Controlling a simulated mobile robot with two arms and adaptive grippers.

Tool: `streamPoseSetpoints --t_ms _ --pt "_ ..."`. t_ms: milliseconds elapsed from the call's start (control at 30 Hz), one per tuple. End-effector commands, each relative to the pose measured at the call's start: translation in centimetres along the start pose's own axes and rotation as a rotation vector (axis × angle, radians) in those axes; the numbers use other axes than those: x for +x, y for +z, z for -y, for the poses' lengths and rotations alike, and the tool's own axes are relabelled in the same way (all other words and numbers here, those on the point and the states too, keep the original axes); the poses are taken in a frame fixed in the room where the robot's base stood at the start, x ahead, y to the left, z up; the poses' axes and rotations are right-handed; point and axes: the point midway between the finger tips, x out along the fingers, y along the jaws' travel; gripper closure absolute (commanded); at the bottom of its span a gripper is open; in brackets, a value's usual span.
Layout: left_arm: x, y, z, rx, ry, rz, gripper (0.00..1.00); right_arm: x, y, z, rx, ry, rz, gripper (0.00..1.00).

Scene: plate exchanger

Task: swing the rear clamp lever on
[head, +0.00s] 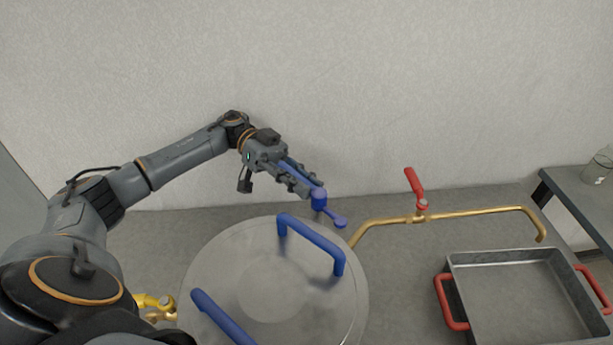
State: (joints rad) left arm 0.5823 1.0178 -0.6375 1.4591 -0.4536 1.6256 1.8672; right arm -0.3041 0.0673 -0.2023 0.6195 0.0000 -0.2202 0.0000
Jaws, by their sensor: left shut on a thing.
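The rear clamp lever (319,200) is blue and stands at the back edge of the round grey metal lid (215,275). Its short end reaches right and forward, close to the lid's rim. I cannot tell whether that end touches the rim. My left gripper (303,189) comes in from the upper left and is shut on the lever's long arm, which lies between its fingers. The fingers hide part of that arm. My right gripper is not in the head view.
Two blue handles stand on the lid, one at the back (312,243) and one at the front (222,318). A brass pipe (470,212) with a red valve handle (413,181) runs to the right. A metal tray (525,252) with red handles sits at right. A wall stands behind.

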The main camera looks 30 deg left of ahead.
Motion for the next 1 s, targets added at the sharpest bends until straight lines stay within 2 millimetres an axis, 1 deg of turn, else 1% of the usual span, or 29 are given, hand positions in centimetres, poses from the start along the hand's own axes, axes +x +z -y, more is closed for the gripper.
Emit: streamPoseSetpoints --t_ms 100,133,233,533,633,767,1000 --pt "0.0 0.1 0.0 -0.003 0.0 0.003 1.0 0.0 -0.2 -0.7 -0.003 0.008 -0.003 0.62" --pt "0.0 0.1 0.0 -0.003 0.0 0.003 0.79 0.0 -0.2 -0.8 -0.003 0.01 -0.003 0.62" --pt "0.0 0.1 0.0 -0.003 0.0 0.003 0.59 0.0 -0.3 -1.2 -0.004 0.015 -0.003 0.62" --pt "0.0 0.0 0.0 -0.001 -0.001 0.002 0.58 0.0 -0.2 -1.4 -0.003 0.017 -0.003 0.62" --pt "0.0 -0.6 -0.2 0.002 -0.001 0.003 0.58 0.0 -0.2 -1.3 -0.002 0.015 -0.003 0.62" --pt "0.0 -2.5 -0.8 0.004 -0.002 0.005 0.58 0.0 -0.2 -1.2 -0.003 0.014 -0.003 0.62" --pt "0.0 -6.9 -2.3 0.002 -0.001 0.005 0.58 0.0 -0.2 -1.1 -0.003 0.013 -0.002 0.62"
